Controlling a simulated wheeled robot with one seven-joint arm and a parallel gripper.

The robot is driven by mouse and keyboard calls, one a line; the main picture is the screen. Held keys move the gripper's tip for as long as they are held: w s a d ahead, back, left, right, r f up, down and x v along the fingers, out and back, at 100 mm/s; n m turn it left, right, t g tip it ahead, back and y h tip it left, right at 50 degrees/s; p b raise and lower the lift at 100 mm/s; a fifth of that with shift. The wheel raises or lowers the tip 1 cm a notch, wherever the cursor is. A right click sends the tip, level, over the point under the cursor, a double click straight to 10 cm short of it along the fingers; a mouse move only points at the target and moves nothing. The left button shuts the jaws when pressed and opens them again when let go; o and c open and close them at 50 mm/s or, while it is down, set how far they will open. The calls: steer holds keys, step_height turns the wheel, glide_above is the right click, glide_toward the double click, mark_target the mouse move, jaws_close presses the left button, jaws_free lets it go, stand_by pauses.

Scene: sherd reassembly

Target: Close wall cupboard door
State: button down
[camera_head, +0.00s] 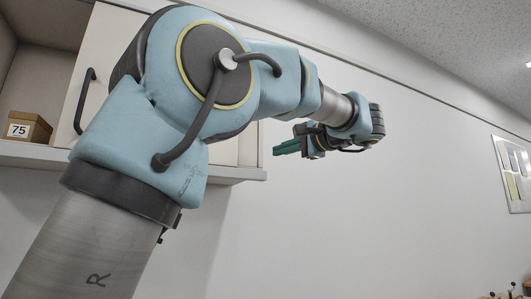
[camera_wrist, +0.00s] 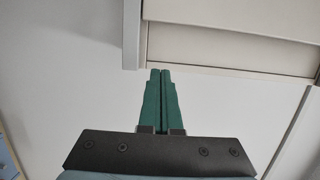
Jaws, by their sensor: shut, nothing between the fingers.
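The wall cupboard (camera_head: 45,155) is at the left in the head view, with its left part open. A pale door panel (camera_head: 108,42) with a dark vertical bar handle (camera_head: 82,101) stands right of the opening. My arm hides much of the door's right side. My gripper (camera_head: 276,149) has green fingers pointing left, to the right of the cupboard's right end and in front of the wall. In the wrist view the gripper's fingers (camera_wrist: 160,72) are together and empty. Their tips appear near a pale cupboard edge (camera_wrist: 132,38); I cannot tell whether they touch it.
A brown box (camera_head: 27,126) labelled 75 sits in the open part of the cupboard. The white wall (camera_head: 400,210) right of the gripper is bare up to a posted board (camera_head: 514,172). Small items show at the bottom right.

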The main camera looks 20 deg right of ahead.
mark_target(239, 157)
steer(key=p+x, duration=0.1)
steer(key=x, duration=0.3)
steer(key=p+x, duration=0.2)
steer(key=x, duration=0.2)
steer(key=shift+w+a+r, duration=0.2)
steer(key=shift+w+a, duration=0.05)
steer(key=shift+w, duration=0.05)
steer(key=shift+s+a+p, duration=0.25)
steer(key=shift+a+p, duration=0.25)
steer(key=shift+a, duration=0.65)
steer(key=shift+a+f, duration=0.25)
steer(key=shift+a, duration=0.5)
steer(key=shift+s, duration=0.1)
